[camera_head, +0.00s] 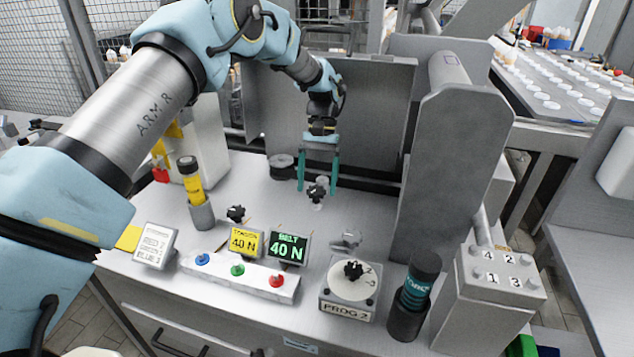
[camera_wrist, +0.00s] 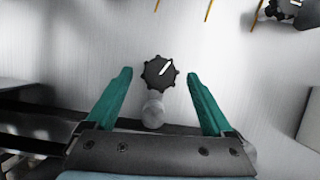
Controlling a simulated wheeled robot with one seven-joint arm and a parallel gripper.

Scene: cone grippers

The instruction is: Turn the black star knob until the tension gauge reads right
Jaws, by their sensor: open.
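A black star knob (camera_head: 318,191) with a white pointer line stands on the grey bench top. In the wrist view the knob (camera_wrist: 160,71) is between the tips of my two teal fingers, with a gap on each side. My gripper (camera_head: 317,187) is open and points down at it; the fingers do not touch it in the wrist view (camera_wrist: 159,75). The green belt display (camera_head: 288,248) reads 40 N. A yellow tension card (camera_head: 244,242) beside it also reads 40 N.
A PROG 2 dial (camera_head: 348,288) with a black knob, a three-button strip (camera_head: 240,274) and a dark cylinder (camera_head: 414,295) stand in front. A tall grey housing (camera_head: 455,170) rises close on the right.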

